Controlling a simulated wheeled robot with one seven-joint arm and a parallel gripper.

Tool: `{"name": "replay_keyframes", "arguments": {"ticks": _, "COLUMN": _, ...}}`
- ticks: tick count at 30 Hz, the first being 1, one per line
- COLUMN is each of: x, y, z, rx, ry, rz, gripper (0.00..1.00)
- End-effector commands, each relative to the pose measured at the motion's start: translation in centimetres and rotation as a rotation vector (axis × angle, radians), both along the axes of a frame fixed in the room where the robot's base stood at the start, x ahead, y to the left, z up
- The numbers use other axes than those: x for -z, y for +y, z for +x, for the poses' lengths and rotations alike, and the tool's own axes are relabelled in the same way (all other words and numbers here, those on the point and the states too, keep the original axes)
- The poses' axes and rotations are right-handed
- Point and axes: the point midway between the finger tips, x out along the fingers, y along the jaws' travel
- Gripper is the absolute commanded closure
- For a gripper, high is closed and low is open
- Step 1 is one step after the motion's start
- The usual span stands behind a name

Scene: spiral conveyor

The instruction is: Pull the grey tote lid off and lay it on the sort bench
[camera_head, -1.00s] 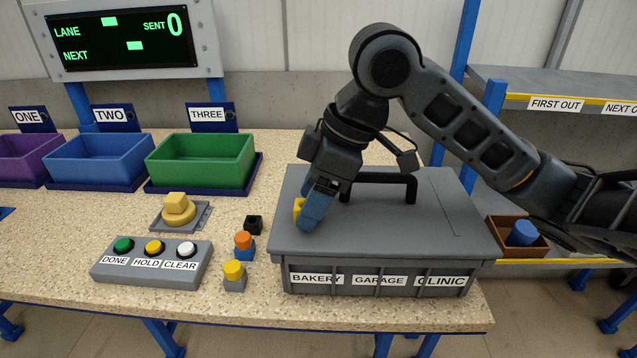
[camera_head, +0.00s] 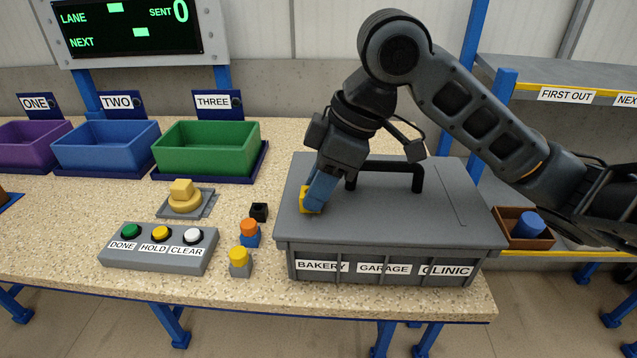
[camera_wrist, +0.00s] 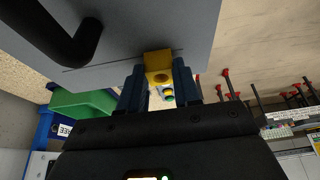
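The grey tote lid (camera_head: 430,215) lies on the grey tote (camera_head: 385,285) at the right end of the bench. Its black handle (camera_head: 390,163) stands up from its top. In the wrist view, the lid (camera_wrist: 195,22) and part of the handle (camera_wrist: 62,40) show at upper left. My gripper (camera_head: 315,200) is over the lid's left part, left of the handle. Its blue fingers (camera_wrist: 160,75) appear closed on a small yellow block (camera_wrist: 159,64) with a dark hole; the block also shows in the head view (camera_head: 305,200). The handle is clear of the fingers. The sort bench (camera_head: 75,215) extends to the left.
A button box (camera_head: 158,250), small coloured blocks (camera_head: 249,238) and a yellow piece on a grey plate (camera_head: 184,198) stand left of the tote. Purple, blue and green bins (camera_head: 207,148) line the back. A shelf rack (camera_head: 590,80) is at right. Some bench between is bare.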

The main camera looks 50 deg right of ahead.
Motion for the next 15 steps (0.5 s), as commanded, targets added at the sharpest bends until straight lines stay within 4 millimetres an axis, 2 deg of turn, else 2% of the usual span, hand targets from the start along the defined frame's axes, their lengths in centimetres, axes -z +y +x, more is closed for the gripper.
{"name": "replay_keyframes", "arguments": {"ticks": 2, "x": -0.01, "y": 0.00, "z": 0.00, "rx": 0.000, "ry": 0.000, "rz": 0.000, "gripper": 0.77}}
{"name": "replay_keyframes", "arguments": {"ticks": 9, "x": -0.01, "y": 0.00, "z": 0.00, "rx": 0.000, "ry": 0.000, "rz": 0.000, "gripper": 1.00}}
{"name": "replay_keyframes", "arguments": {"ticks": 15, "x": -0.15, "y": 0.00, "z": -0.01, "rx": 0.000, "ry": 0.000, "rz": 0.000, "gripper": 1.00}}
